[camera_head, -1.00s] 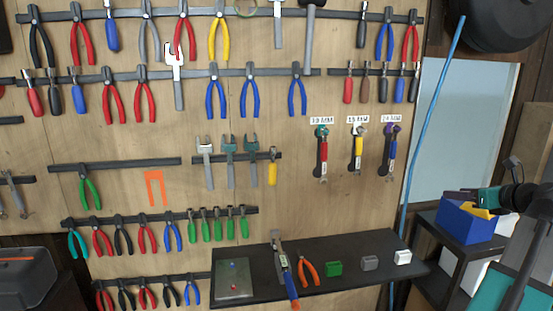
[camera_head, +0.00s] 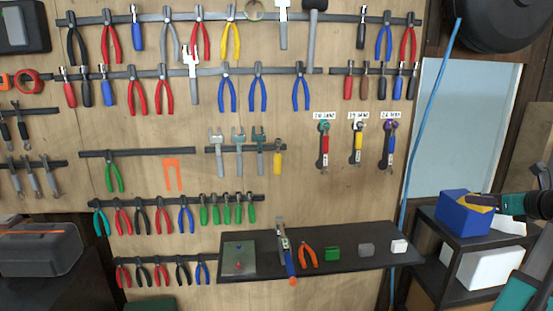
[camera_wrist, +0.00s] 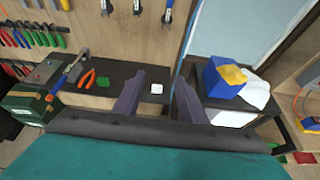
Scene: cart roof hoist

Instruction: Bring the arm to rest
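My gripper (camera_wrist: 158,85) shows in the wrist view with its two dark fingers spread apart and nothing between them. A white block (camera_wrist: 156,88) appears in the gap, but it rests on the black shelf (camera_wrist: 112,72) beyond. In the head view, teal and black parts of my arm (camera_head: 520,206) show at the right edge, overlapping the view of the blue bin (camera_head: 463,222).
A pegboard wall (camera_head: 300,190) holds rows of pliers and screwdrivers. A black side stand (camera_head: 440,235) bears the blue bin. A blue hose (camera_head: 430,120) hangs beside it.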

